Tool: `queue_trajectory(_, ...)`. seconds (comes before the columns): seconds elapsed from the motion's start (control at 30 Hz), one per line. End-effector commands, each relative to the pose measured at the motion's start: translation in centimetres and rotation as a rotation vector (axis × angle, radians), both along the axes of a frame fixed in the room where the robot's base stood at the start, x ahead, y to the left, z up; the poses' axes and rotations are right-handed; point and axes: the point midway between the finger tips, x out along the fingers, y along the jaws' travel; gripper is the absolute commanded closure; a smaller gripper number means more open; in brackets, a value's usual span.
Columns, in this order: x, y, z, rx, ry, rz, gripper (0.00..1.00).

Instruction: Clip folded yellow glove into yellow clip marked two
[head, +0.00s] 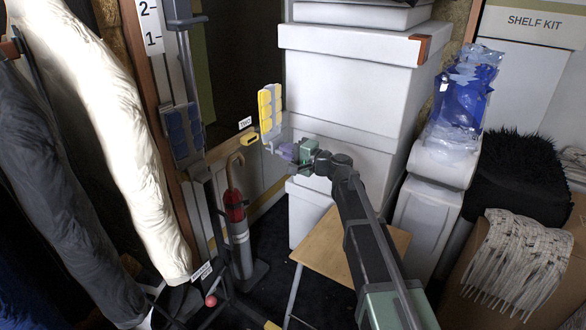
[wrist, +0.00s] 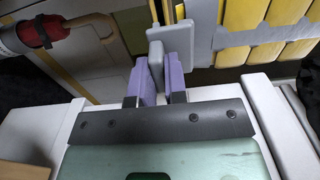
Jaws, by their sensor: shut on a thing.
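The folded yellow glove (head: 271,110) stands upright near the middle of the head view. In the wrist view its yellow segments (wrist: 247,14) fill the upper right, with grey material around them. A grey tab (wrist: 173,33) hangs from it. My gripper (head: 284,151) is shut on this tab; its purple fingers (wrist: 160,80) press on both sides of it in the wrist view. The yellow clip (head: 250,139) is on the wooden rail just left of the glove, below a label (head: 245,123) that seems to read TWO. Glove and clip look apart.
A wooden stool (head: 345,250) is under my arm.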

Motion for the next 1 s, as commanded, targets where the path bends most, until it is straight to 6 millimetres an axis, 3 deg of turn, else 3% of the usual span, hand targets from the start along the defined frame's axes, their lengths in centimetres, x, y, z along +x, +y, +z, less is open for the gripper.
queue_trajectory(0.37,0.1,0.0,0.0,0.005,-0.002,-0.004,1.00)
queue_trajectory(1.0,3.1,4.7,0.0,0.004,-0.001,-0.003,1.00)
